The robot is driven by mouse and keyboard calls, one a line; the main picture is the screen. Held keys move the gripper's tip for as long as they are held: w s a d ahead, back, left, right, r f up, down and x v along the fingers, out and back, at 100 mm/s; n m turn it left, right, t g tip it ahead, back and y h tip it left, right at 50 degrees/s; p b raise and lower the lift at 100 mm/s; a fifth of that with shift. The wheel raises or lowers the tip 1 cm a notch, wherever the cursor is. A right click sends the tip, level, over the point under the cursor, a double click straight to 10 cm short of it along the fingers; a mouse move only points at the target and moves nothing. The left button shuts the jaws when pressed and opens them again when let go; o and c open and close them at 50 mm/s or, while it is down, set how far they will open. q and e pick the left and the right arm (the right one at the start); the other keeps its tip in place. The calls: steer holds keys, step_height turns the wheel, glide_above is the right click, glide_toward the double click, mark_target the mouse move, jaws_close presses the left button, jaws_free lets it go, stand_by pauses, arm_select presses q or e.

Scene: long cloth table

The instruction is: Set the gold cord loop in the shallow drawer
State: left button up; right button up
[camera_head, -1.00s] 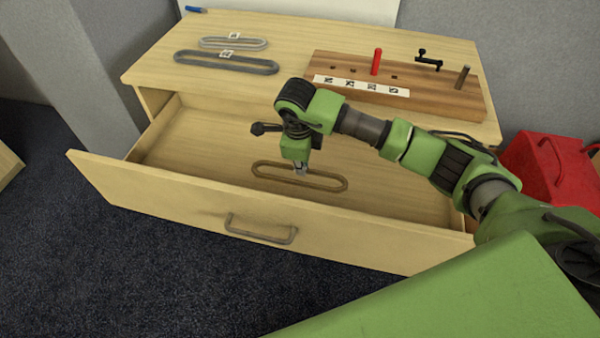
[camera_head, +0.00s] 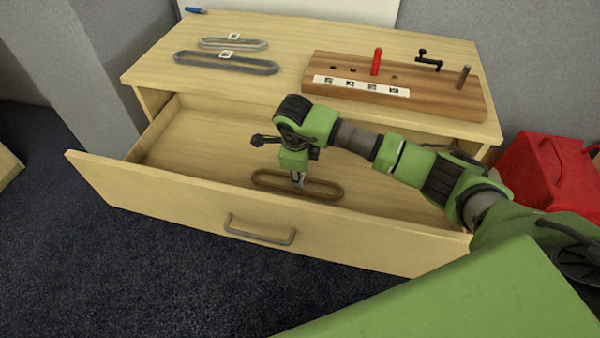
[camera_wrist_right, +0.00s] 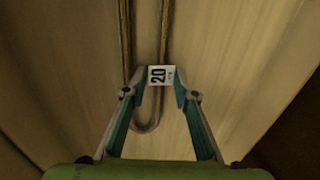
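The gold cord loop (camera_head: 340,190) is a long brownish oval inside the open drawer (camera_head: 160,190), near its front panel. It looks level, at or just above the drawer floor; I cannot tell if it touches. My right gripper (camera_head: 298,183) points down from above at the loop's middle. In the right wrist view the fingertips (camera_wrist_right: 161,76) close in on a white tag (camera_wrist_right: 158,75) marked 20 on one strand of the loop (camera_wrist_right: 147,128). The gripper appears shut on the loop there. My left gripper is not in view.
On the cabinet top (camera_head: 290,40) lie a light grey loop (camera_head: 252,44) and a dark grey loop (camera_head: 200,61). A wooden board (camera_head: 440,98) with a red peg (camera_head: 376,62) stands behind my arm. A red bag (camera_head: 545,170) is at the right. The drawer's left part is clear.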

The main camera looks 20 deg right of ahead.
steer(key=shift+r, duration=0.15)
